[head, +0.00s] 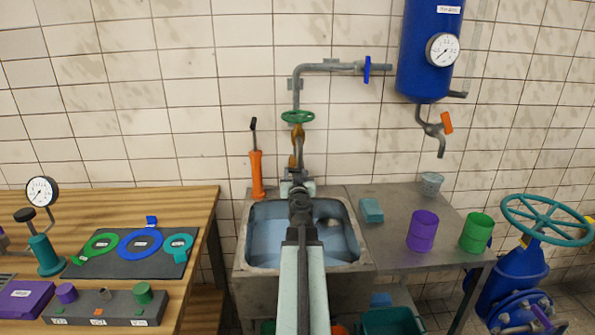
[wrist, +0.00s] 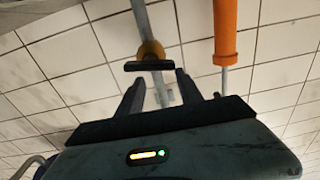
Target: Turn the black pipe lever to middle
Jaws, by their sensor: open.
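The black pipe lever (wrist: 148,66) shows in the wrist view as a short dark bar lying crosswise in front of a grey pipe (wrist: 140,22), at a brass fitting (wrist: 152,49). My gripper (wrist: 160,80) is open, with its two dark fingers pointing at the lever. The lever appears just beyond the fingertips; I cannot tell whether they touch it. In the head view the brass fitting (head: 297,132) sits on the upright pipe below a green handwheel (head: 298,116). My arm stretches over the sink there, and I cannot make out the lever clearly.
An orange hand pump (head: 256,173) stands close beside the pipe; it also shows in the wrist view (wrist: 225,32). The sink (head: 262,235) lies below my arm. Purple (head: 422,230) and green (head: 476,232) cups stand on the metal table. A wooden bench (head: 150,200) is at left.

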